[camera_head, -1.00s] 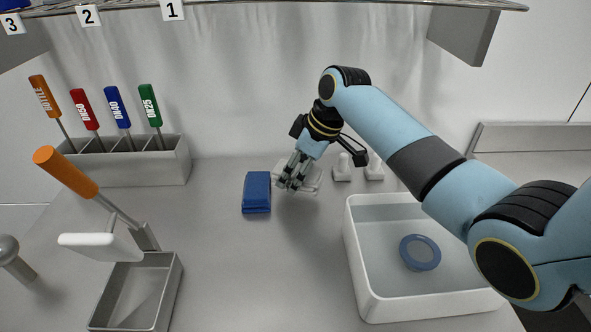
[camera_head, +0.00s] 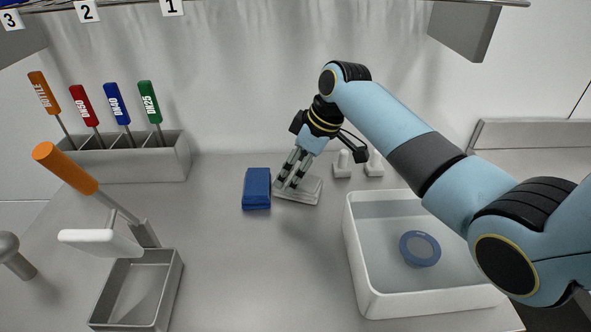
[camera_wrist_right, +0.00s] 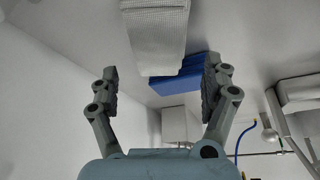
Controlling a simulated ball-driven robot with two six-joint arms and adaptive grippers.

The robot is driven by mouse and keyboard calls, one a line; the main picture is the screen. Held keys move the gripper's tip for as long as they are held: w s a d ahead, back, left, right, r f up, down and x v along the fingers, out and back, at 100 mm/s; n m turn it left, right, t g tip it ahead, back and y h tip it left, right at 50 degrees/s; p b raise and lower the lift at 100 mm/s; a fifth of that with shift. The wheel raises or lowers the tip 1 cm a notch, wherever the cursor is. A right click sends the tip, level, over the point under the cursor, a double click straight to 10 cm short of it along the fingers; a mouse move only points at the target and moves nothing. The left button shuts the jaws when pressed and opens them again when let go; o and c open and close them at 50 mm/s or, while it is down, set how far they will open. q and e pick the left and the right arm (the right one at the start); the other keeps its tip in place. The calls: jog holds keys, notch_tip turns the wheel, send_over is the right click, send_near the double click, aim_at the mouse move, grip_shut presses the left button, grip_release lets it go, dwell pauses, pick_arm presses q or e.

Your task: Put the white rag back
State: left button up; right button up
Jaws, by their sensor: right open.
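The white rag (camera_head: 306,192) is a pale folded cloth lying flat on the worktop, just right of the blue folded rag (camera_head: 257,190). My right gripper (camera_head: 287,184) is directly over the white rag, its fingers pointing down and covering part of it. In the right wrist view my right gripper (camera_wrist_right: 161,70) is open, with its two fingers well apart. There the white rag (camera_wrist_right: 155,35) shows its woven texture, beyond and between the fingertips, with visible gaps on both sides. The blue rag (camera_wrist_right: 185,85) is partly behind it. My left gripper is not in view.
A white bin (camera_head: 362,285) with a blue-rimmed disc stands on the right. Two small white bottles (camera_head: 343,165) stand close behind the gripper. A grey holder (camera_head: 130,165) with coloured-handled tools is at the left. The middle front worktop is clear.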

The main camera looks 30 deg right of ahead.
aim_at(309, 183)
jog(key=v, duration=0.7)
jog(key=shift+r, duration=0.35)
jog(key=shift+s, duration=0.1)
